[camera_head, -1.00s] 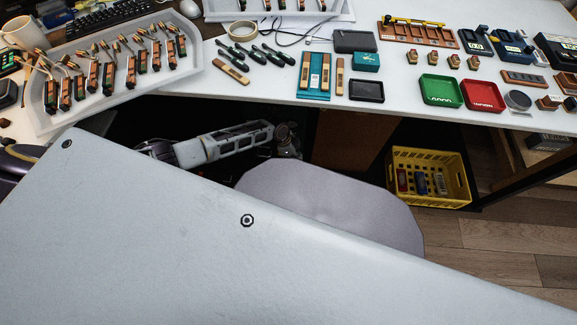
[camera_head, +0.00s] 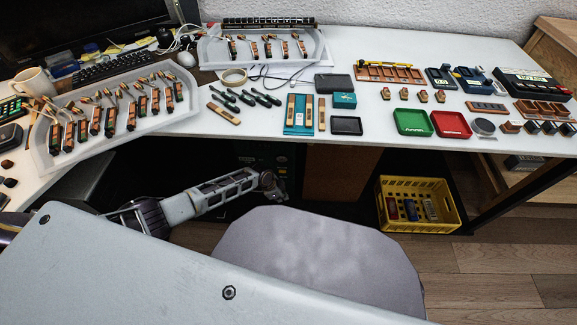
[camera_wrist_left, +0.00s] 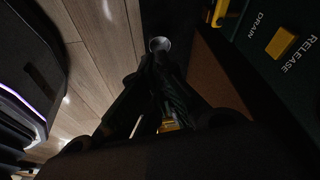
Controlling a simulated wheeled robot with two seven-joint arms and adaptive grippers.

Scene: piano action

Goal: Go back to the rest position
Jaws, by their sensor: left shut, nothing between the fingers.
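My left arm comes in from the left, below the desk edge, in the head view. My left gripper (camera_head: 274,190) is at its end, near the dark space under the desk and behind the grey chair seat (camera_head: 310,260). In the left wrist view the dark fingers of the left gripper (camera_wrist_left: 162,55) come together over the floor, shut and empty. My right gripper is not in view. The white desk (camera_head: 290,143) lies beyond and above the left gripper.
On the desk are a tray of piano hammer parts (camera_head: 60,165), a green tray (camera_head: 413,122) and a red tray (camera_head: 451,124). A yellow crate (camera_head: 420,228) stands on the floor at the right. A dark panel with a yellow button (camera_wrist_left: 284,40) is close in the left wrist view.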

